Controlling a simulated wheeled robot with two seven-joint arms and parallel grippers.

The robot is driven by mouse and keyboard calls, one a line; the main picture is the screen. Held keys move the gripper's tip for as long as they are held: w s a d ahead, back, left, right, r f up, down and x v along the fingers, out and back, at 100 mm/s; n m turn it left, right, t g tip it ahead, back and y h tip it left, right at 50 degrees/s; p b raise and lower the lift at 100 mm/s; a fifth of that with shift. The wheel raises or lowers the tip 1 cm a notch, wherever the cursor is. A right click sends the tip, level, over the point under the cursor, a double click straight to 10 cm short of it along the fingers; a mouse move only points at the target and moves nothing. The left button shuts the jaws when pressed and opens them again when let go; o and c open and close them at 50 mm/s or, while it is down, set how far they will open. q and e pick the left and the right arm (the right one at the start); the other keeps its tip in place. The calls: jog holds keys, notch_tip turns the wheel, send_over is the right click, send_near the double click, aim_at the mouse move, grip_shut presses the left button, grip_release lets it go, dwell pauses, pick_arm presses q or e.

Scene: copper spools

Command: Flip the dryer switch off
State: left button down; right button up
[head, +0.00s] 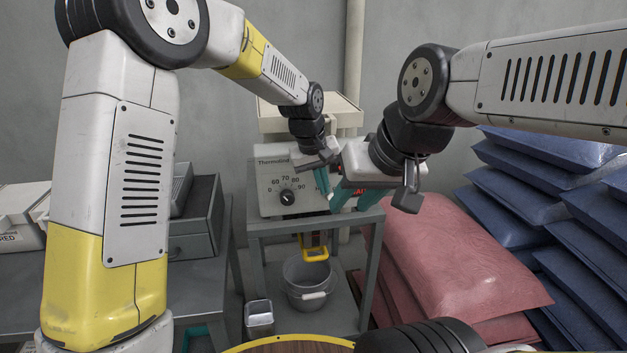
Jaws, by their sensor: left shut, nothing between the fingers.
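The dryer (268,193) is a pale box on a grey stand in the middle of the head view, with a black dial (287,197) and printed numbers on its front. My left gripper (323,184) is shut and empty in front of the dryer's face, right of the dial. My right gripper (355,198) is beside it, at the dryer's right side, with its teal fingers apart. The grippers cover the right part of the panel. I cannot make out the switch or its position, and contact with the panel cannot be told.
A grey bucket (309,287) stands under the dryer, with a small metal container (259,318) at its left. Pink sacks (450,255) and stacked blue sacks (585,220) fill the right. A grey table (190,275) with boxes is at left.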

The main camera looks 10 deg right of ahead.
pick_arm(q)
jog(key=shift+s+f+t, duration=0.35)
jog(key=shift+s+t, duration=0.2)
jog(key=shift+t, duration=0.45)
jog(key=s+f, duration=0.2)
jog(key=f, duration=0.1)
jog(key=shift+d+f, duration=0.1)
dwell(0.4)
jog(key=shift+w, duration=0.1)
jog(key=shift+w+r, duration=0.4)
jog(key=shift+w, duration=0.2)
